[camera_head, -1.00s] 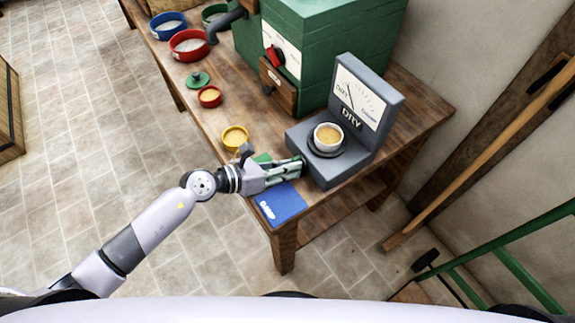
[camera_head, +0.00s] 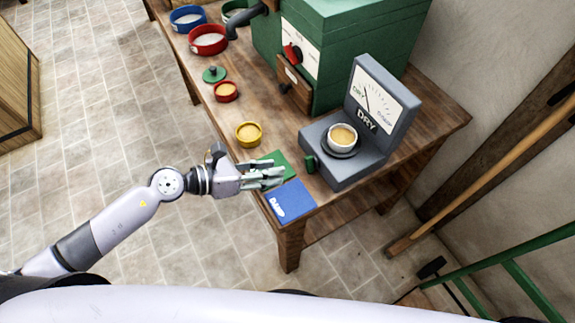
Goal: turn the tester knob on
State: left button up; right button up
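The grey tester (camera_head: 335,176) stands at the right front corner of the wooden bench. Its upright panel has a white dial (camera_head: 378,98) with a dark needle leaning slightly left of upright, and a DRY plate below. A small dark green knob (camera_head: 310,163) sits on the tester's left side. A white cup (camera_head: 342,137) with tan contents rests on the tester's round pad. My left gripper (camera_head: 281,177) is to the left of the knob, apart from it, over the bench's front edge. Its fingers look parted, with nothing between them. My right gripper is not in view.
A green card (camera_head: 284,160) and a blue DAMP card (camera_head: 291,203) lie near the gripper. Yellow (camera_head: 248,134) and red (camera_head: 226,92) small dishes stand to the left. A green machine (camera_head: 345,45) with a red knob stands behind.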

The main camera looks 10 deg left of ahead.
pick_arm(q)
jog(key=shift+v, duration=1.7)
